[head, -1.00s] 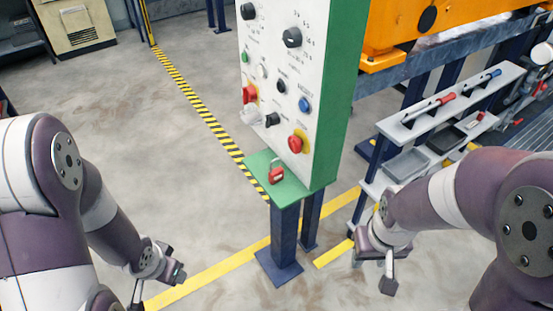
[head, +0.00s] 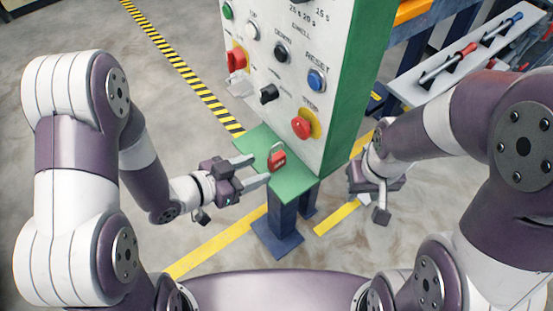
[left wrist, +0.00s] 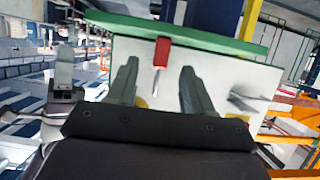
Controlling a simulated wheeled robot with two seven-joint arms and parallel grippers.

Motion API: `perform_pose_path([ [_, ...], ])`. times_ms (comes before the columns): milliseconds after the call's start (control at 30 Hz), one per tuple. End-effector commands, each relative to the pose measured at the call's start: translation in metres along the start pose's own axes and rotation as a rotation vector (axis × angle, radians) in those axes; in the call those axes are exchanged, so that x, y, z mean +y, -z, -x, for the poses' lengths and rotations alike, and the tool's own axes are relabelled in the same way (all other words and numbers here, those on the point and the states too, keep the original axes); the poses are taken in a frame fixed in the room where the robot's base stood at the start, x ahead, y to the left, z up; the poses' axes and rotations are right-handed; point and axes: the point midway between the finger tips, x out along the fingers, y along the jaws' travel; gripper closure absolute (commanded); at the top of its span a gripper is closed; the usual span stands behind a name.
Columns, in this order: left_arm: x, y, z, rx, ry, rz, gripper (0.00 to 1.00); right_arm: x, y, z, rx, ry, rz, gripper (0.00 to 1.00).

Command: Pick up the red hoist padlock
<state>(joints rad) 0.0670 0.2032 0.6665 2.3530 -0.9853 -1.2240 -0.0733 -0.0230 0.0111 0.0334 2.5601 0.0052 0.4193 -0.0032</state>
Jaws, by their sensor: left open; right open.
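The red padlock (head: 277,159) with a metal shackle stands on the green ledge (head: 290,187) at the foot of the control panel. It also shows in the left wrist view (left wrist: 162,52), just beyond the fingers and between their lines. My left gripper (head: 259,170) is open and empty. Its fingers point right at the padlock, with the tips over or beside the ledge's left edge, a short way from the padlock. In the left wrist view my left gripper's fingers (left wrist: 158,78) are spread apart. My right gripper (head: 371,198) is open and empty, right of the ledge and away from it.
The white control panel (head: 290,85) rises right behind the padlock, with a red button (head: 302,128) and several knobs sticking out. A dark blue post (head: 283,218) carries the ledge. A white shelf with tools (head: 455,65) stands at the right. Floor left of the ledge is clear.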

Motion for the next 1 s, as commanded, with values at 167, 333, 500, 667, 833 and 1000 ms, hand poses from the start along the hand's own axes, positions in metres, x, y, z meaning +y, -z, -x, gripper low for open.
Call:
perform_pose_path([
  [167, 0.0, -0.001, -0.023, -0.001, -0.003, 0.0, 0.49, 0.0, 0.0, -0.004, 0.001, 0.0, 0.0, 0.57],
  [333, -0.003, 0.0, -0.054, -0.002, -0.002, 0.0, 0.49, 0.0, -0.001, -0.007, 0.001, 0.0, 0.0, 0.57],
  [500, -0.004, 0.001, -0.063, -0.001, 0.002, 0.001, 0.49, 0.0, -0.001, -0.007, 0.001, 0.0, 0.0, 0.57],
  [667, -0.004, 0.001, -0.062, -0.002, 0.003, 0.001, 0.59, 0.0, -0.001, -0.007, 0.001, 0.0, 0.0, 0.57],
  [833, -0.004, 0.001, -0.062, -0.002, 0.003, 0.001, 1.0, 0.0, -0.001, -0.007, 0.001, 0.0, 0.0, 0.57],
  [1000, -0.004, 0.001, -0.062, -0.002, 0.003, 0.001, 1.0, 0.0, -0.001, -0.007, 0.001, 0.0, 0.0, 0.57],
])
